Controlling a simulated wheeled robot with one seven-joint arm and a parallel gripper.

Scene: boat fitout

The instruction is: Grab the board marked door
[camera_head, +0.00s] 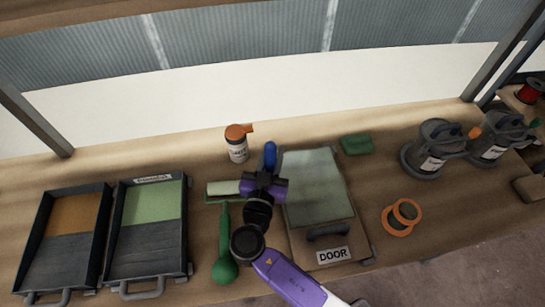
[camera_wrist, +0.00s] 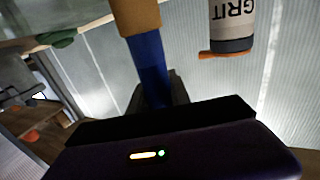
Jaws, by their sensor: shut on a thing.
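The board marked DOOR (camera_head: 299,238) lies on the bench right of my gripper. It has a grey-green panel (camera_head: 316,185) on its upper part, a dark handle (camera_head: 328,231) and a white DOOR label at its front. My gripper (camera_head: 268,174) is beside the board's left edge, apart from the dark handle. It is shut on a blue-handled tool (camera_head: 270,155). In the wrist view the blue handle (camera_wrist: 150,70) rises from between the fingers and ends in a tan-brown part. What that part is cannot be told.
Left of my gripper are a pale roller (camera_head: 222,188) and a green tool (camera_head: 224,255). Two trays (camera_head: 148,240) stand further left. A GRIT bottle (camera_head: 237,148) stands behind. A green block (camera_head: 357,144), orange rings (camera_head: 402,217) and grey canisters (camera_head: 432,150) are at right.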

